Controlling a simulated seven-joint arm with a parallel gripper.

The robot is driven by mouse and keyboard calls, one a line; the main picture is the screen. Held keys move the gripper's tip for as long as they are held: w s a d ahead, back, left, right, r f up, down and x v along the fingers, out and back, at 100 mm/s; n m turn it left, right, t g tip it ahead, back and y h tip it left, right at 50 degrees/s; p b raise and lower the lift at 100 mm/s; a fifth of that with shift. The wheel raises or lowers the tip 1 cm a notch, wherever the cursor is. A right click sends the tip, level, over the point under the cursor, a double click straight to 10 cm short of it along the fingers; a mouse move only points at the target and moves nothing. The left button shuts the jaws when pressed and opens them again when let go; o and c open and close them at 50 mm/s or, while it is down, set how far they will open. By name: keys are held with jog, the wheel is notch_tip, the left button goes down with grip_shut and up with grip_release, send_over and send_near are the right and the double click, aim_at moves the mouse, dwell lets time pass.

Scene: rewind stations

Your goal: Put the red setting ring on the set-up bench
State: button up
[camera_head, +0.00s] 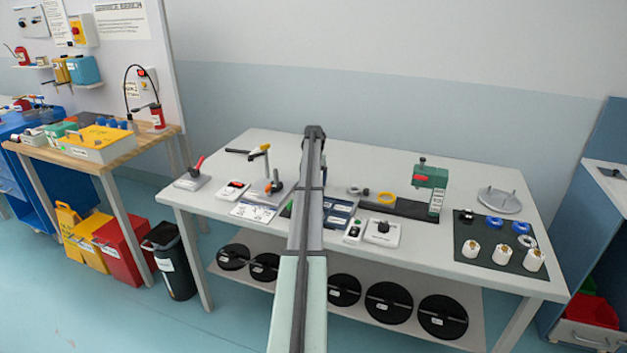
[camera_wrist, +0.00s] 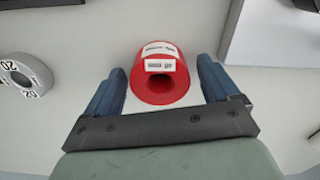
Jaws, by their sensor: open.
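In the wrist view the red setting ring (camera_wrist: 141,82) has a dark centre hole and white labels. It sits on a pale surface between the fingers of my gripper (camera_wrist: 161,66). The fingers are open, with a gap visible on each side of the ring. In the head view my arm hides the gripper, and I cannot make out the ring. A white table (camera_head: 230,155) and a wood-topped bench (camera_head: 150,142) are in view; I cannot tell which one is the set-up bench.
In the wrist view a grey numbered ring (camera_wrist: 25,75) lies to the left. On the white table stand a green press (camera_head: 430,176), a yellow ring (camera_head: 387,198), a dark mat (camera_head: 485,257) with white spools, and a round grey plate (camera_head: 499,205). Black reels (camera_head: 388,302) lie on the shelf below.

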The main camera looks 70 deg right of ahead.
notch_tip(320, 180, up, 12)
jog(key=shift+r, duration=0.2)
dwell(0.4)
dwell(0.5)
